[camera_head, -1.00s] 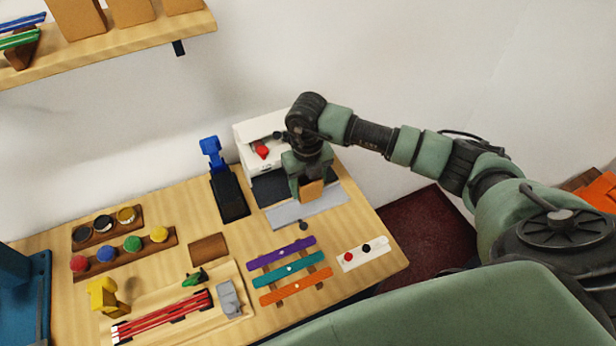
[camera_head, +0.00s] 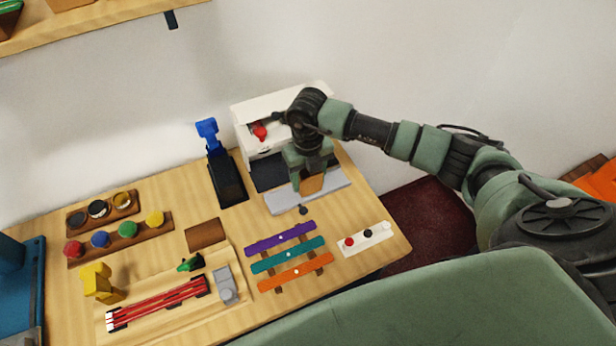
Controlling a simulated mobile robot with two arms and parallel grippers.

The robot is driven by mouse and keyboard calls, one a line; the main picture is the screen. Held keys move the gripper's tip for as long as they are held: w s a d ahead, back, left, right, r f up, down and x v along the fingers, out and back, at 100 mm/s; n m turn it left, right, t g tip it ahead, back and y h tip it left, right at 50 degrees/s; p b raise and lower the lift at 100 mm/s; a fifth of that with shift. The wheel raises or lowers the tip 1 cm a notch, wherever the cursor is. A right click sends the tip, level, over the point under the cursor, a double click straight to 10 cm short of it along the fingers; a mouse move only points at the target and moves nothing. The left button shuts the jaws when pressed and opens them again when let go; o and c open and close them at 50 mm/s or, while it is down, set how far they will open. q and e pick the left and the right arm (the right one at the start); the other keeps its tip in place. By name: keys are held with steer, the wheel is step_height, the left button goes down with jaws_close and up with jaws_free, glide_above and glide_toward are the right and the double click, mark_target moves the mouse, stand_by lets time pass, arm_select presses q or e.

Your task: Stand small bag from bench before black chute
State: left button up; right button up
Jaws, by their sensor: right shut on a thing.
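The small brown bag (camera_head: 312,185) is in my right gripper (camera_head: 312,174), which is shut on it from above. The bag is upright over the light grey plate (camera_head: 337,197) at the front of the white machine (camera_head: 245,115). I cannot tell whether its bottom touches the plate. The black chute seems to be the dark slope (camera_head: 267,173) at the machine's front, just left of and behind the bag. My gripper and arm hide part of the machine and slope. My left gripper is not in view.
A black device with a blue lever (camera_head: 208,130) stands left of the machine. Purple, teal and orange bars (camera_head: 288,255) and a white button strip (camera_head: 365,239) lie in front. Coloured jars, a yellow item (camera_head: 97,281) and a wooden tray (camera_head: 237,307) fill the left bench.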

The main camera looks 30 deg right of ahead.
steer(key=shift+f+b, duration=0.55)
steer(key=shift+f, duration=0.05)
stand_by(0.9)
steer(key=o, duration=1.4)
steer(key=shift+c, duration=0.2)
step_height(320, 180, up, 7)
steer(key=shift+f+b, duration=0.1)
steer(key=shift+b, duration=1)
steer(key=shift+r, duration=0.5)
